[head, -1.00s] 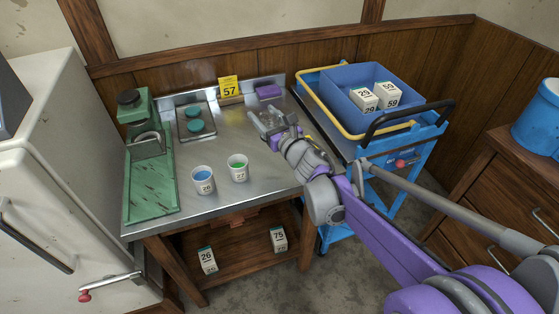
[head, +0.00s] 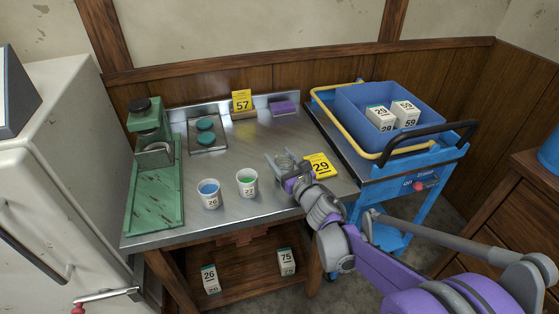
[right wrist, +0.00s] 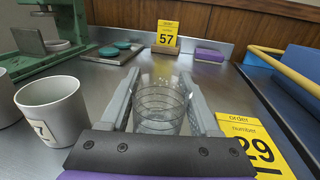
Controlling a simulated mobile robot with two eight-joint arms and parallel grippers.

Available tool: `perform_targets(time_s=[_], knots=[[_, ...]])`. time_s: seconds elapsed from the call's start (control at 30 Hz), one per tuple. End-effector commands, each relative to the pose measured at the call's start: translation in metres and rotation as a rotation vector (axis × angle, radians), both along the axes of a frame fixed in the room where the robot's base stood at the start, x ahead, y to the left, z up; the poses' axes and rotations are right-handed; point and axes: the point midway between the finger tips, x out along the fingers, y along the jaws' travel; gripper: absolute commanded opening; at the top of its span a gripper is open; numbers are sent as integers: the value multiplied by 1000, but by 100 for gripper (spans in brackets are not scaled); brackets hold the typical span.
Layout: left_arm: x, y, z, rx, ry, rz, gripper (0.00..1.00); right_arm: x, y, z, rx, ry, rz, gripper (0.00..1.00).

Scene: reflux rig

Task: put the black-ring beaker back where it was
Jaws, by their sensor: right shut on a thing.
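A clear glass beaker (right wrist: 160,102) with thin dark rings stands upright between the two fingers of my right gripper (right wrist: 162,108) in the right wrist view. In the head view the beaker (head: 285,162) is small and partly hidden by my right gripper (head: 284,170), which is shut on it. The beaker is over the right part of the steel table (head: 225,222), just left of the yellow order card 29 (head: 319,166). I cannot tell whether its base touches the tabletop. My left gripper is out of view.
Two white cups with blue (head: 209,194) and green (head: 247,182) contents stand left of the beaker. A yellow 57 card (head: 242,103) and purple block (head: 284,107) are at the back. A blue cart with a bin (head: 362,118) stands right. The table between beaker and back edge is clear.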

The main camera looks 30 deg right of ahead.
Motion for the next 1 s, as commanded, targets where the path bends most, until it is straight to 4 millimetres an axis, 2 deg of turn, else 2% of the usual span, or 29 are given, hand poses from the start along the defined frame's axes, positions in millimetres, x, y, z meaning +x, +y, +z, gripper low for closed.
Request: perform_targets(time_s=[0.37,0.4,0.53,0.57,0.9,1.0], knots=[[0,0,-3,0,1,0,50,0,0,-5,1,0,0,2],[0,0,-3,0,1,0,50,0,0,-5,1,0,0,66],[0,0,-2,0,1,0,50,0,0,-4,1,0,0,89],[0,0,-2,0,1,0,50,0,0,-4,1,0,0,92],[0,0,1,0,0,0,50,0,0,0,1,-1,0,92],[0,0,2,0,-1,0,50,-12,0,0,1,-1,-1,92]])
